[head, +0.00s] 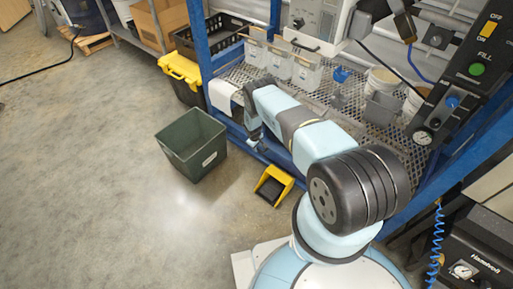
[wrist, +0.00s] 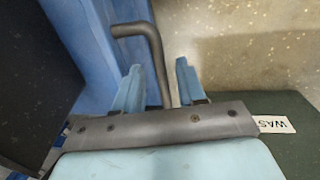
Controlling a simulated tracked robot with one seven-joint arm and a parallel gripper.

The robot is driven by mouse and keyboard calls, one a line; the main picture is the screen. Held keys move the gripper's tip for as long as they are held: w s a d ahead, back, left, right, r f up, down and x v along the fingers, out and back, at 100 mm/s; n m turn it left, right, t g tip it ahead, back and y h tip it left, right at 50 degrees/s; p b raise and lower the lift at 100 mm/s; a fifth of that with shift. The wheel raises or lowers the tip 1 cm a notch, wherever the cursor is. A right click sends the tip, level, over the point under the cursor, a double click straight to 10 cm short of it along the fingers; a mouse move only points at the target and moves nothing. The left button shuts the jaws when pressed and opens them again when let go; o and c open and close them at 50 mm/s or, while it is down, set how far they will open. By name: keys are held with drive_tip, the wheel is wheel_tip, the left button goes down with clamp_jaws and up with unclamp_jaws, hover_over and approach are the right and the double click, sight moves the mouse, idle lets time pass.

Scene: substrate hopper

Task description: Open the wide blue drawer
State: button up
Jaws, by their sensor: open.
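The wide blue drawer shows in the wrist view as a blue face (wrist: 100,35) at the upper left. A dark grey bent bar handle (wrist: 150,38) stands out from it. My gripper (wrist: 160,85) is open, with its two light blue fingers on either side of the handle bar. I cannot tell whether either finger touches the bar. In the head view my gripper (head: 257,141) is low at the front of the blue frame, and my arm hides most of the drawer there.
A dark green bin (head: 190,140) stands on the floor left of my gripper. A yellow pedal (head: 273,185) lies in front of the frame. A mesh shelf (head: 330,98) with clear bins (head: 280,58) is above. A yellow-lidded box (head: 180,68) stands behind the green bin. The floor at left is clear.

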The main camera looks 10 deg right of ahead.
drive_tip(key=shift+f, duration=0.1)
drive_tip(key=shift+c, duration=0.3)
clamp_jaws()
idle(0.4)
